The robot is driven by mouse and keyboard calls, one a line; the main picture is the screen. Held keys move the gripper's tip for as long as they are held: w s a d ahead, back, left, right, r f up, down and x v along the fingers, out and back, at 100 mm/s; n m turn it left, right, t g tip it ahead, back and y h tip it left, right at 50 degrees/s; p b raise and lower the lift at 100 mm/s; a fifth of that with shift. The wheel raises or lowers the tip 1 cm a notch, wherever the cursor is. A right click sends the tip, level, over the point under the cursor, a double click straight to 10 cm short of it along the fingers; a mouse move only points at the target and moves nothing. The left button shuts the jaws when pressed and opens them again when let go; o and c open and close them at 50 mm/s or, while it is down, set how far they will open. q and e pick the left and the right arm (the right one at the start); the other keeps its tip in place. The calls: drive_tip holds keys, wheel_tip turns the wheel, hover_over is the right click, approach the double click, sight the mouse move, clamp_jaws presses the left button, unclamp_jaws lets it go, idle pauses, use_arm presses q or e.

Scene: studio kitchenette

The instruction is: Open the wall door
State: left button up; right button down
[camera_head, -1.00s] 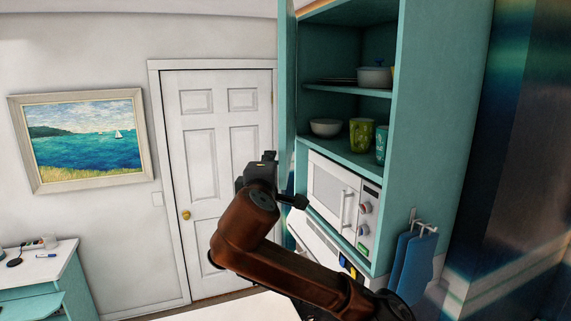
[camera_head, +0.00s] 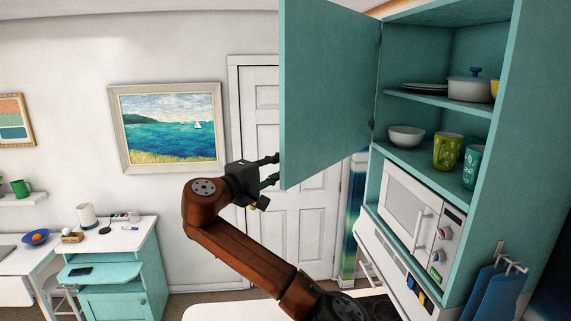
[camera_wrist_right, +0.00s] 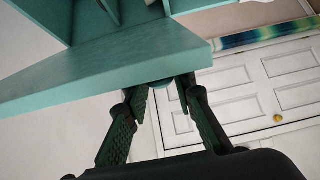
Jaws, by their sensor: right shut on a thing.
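The teal wall cabinet door (camera_head: 325,85) stands swung wide open on its hinge side at the cabinet's left. The open wall cabinet (camera_head: 505,100) shows its shelves. My right gripper (camera_head: 274,170) is at the door's free edge, near its lower corner, and is shut on it. In the right wrist view the teal door (camera_wrist_right: 110,68) reaches between the two fingers of my right gripper (camera_wrist_right: 160,88). The exact contact of the fingertips is partly hidden. My left gripper is not in view.
The shelves hold a white bowl (camera_head: 406,136), a green cup (camera_head: 448,150) and a pot (camera_head: 470,86). A microwave (camera_head: 418,212) sits below. A closed white room door (camera_head: 310,225) stands behind my arm. A teal side cabinet (camera_head: 130,275) is at left.

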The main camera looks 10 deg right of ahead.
drive_tip(key=shift+w+a+m+g, duration=0.3)
drive_tip(key=shift+w+a, duration=0.1)
drive_tip(key=shift+w, duration=0.3)
drive_tip(key=c, duration=1.6)
unclamp_jaws()
drive_tip(key=shift+a, duration=0.1)
drive_tip(key=v, duration=1.2)
drive_tip(key=shift+f, duration=0.2)
drive_tip(key=shift+a, duration=0.1)
